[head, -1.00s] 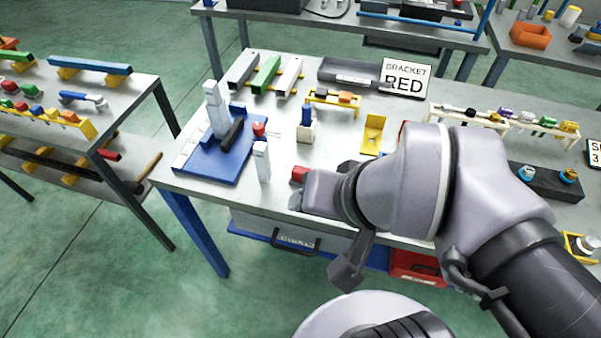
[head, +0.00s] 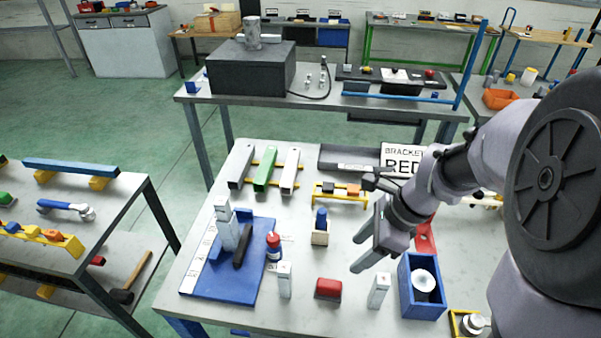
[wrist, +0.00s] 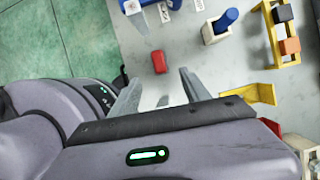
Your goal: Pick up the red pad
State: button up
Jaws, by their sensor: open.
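The red pad (head: 328,289) is a small red block lying on the grey table near its front edge, between two short white posts (head: 284,279) (head: 379,290). My gripper (head: 362,250) is open and empty above the table, to the upper right of the pad in the head view. In the wrist view the pad (wrist: 159,62) shows just beyond and between the two fingertips (wrist: 161,78), apart from them. The gap between the fingers is empty.
A blue fixture (head: 217,283) with a white upright and a red-capped bottle (head: 273,247) stand left of the pad. A blue box (head: 404,287) holding a white cylinder is at the right. A wooden block with a blue peg (head: 320,227) and a yellow stand (head: 341,199) are behind.

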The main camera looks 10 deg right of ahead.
aim_at(330, 284)
jog(key=b+x, duration=0.1)
jog(key=x, duration=0.3)
jog(key=b+x, duration=0.2)
jog(key=x, duration=0.2)
jog(key=b+x, duration=0.2)
jog(key=x, duration=0.2)
jog(key=shift+s+d+f, duration=0.1)
jog(key=shift+s, duration=0.3)
jog(key=b+x, duration=0.2)
jog(key=x, duration=0.1)
jog(key=b+x, duration=0.2)
jog(key=shift+s+d+f, duration=0.2)
jog(key=shift+d+f, duration=0.05)
jog(key=shift+d, duration=0.1)
jog(key=shift+r, duration=0.15)
grip_shut()
